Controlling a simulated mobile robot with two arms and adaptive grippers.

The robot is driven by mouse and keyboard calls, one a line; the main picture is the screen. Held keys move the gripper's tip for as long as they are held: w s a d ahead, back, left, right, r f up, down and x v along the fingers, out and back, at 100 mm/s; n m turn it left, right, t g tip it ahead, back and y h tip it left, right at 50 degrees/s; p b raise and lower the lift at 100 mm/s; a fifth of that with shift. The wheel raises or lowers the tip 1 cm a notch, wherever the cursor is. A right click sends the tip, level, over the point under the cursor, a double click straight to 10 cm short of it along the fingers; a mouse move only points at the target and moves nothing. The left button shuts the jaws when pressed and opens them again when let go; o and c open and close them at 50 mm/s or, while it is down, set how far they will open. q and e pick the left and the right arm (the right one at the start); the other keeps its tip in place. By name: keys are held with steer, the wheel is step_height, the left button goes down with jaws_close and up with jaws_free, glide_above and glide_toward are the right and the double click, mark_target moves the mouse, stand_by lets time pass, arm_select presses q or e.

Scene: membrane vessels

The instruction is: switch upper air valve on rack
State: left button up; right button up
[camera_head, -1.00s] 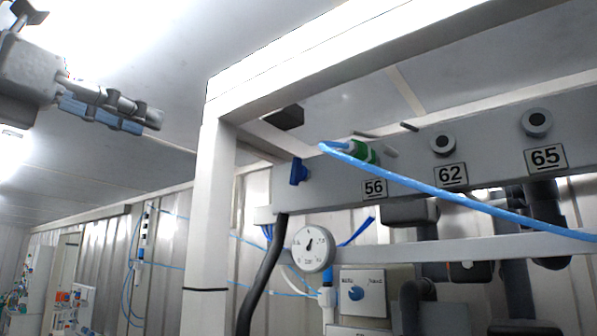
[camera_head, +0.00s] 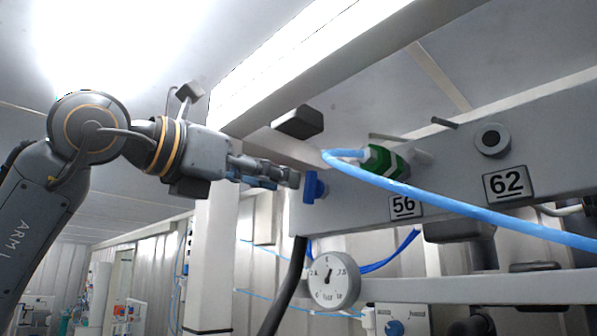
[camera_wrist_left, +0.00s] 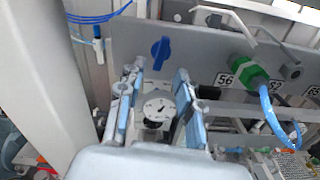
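The blue valve handle (camera_head: 313,187) sits at the left end of the grey rack beam. It also shows in the left wrist view (camera_wrist_left: 160,51), upright, beyond my fingertips and midway between them. My left gripper (camera_head: 292,179) reaches in from the left, its fingertips just short of the handle in the head view. In the left wrist view the left gripper (camera_wrist_left: 155,82) has its two blue-padded fingers spread apart with nothing between them but the view of a gauge behind. My right gripper is not in view.
A green fitting (camera_head: 384,162) with a blue hose (camera_head: 470,210) sits on the beam near label 56. A pressure gauge (camera_head: 334,281) hangs below. A white post (camera_head: 214,255) stands left of the rack, behind my left wrist. A black hose (camera_head: 285,290) runs down beside it.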

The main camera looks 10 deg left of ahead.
mark_target(306, 188)
arm_select(q)
steer(key=p+x, duration=0.1)
steer(key=x, duration=0.4)
steer(key=shift+s, duration=0.1)
steer(key=shift+w+d+p, duration=0.1)
steer(key=shift+w+p, duration=0.1)
steer(key=shift+p, duration=0.15)
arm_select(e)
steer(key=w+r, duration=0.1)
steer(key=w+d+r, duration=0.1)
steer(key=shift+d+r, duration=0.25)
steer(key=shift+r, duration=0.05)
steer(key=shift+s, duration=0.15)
arm_select(q)
jaws_close()
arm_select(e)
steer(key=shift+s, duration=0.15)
